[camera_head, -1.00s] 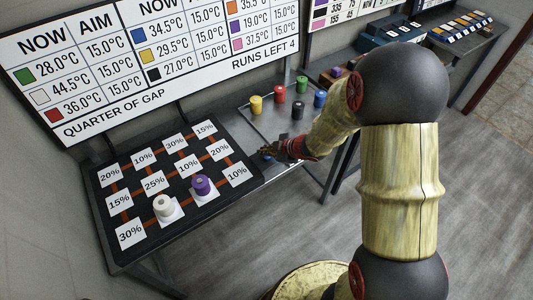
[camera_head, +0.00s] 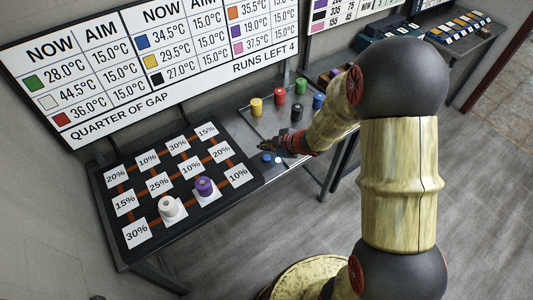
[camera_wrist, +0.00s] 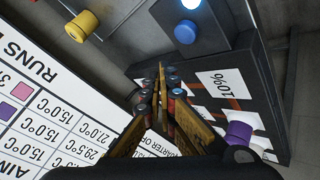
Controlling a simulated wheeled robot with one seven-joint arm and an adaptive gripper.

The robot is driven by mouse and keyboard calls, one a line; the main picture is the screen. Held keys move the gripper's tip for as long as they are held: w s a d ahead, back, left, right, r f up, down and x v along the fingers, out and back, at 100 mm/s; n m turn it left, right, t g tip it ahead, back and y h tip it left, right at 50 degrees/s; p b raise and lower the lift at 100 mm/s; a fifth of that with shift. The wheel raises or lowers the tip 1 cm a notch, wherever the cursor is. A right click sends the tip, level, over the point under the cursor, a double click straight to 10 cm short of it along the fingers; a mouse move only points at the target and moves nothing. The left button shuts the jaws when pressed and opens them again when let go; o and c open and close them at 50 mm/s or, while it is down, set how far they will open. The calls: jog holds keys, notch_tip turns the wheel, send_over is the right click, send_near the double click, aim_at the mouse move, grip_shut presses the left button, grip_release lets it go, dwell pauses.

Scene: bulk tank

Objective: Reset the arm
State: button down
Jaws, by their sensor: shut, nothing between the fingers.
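My gripper (camera_head: 262,146) is shut and empty, held above the table near the right edge of the black board (camera_head: 111,184). In the wrist view my gripper (camera_wrist: 162,70) shows its fingertips together. A blue button (camera_head: 267,157) lies just below the gripper in the head view, and the same blue button (camera_wrist: 185,32) shows in the wrist view beside a lit white spot (camera_wrist: 190,4). My arm reaches in from the right.
A white cylinder (camera_head: 169,207) and a purple cylinder (camera_head: 204,187) stand on percent cards on the board. Yellow (camera_head: 256,106), red (camera_head: 279,95), green (camera_head: 300,85), blue (camera_head: 318,101) and black (camera_head: 297,112) cylinders stand on a grey plate. A temperature sign (camera_head: 150,60) rises behind.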

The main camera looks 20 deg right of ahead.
jog(key=shift+r+p, duration=0.4)
jog(key=shift+r, duration=0.35)
jog(key=shift+f, duration=0.1)
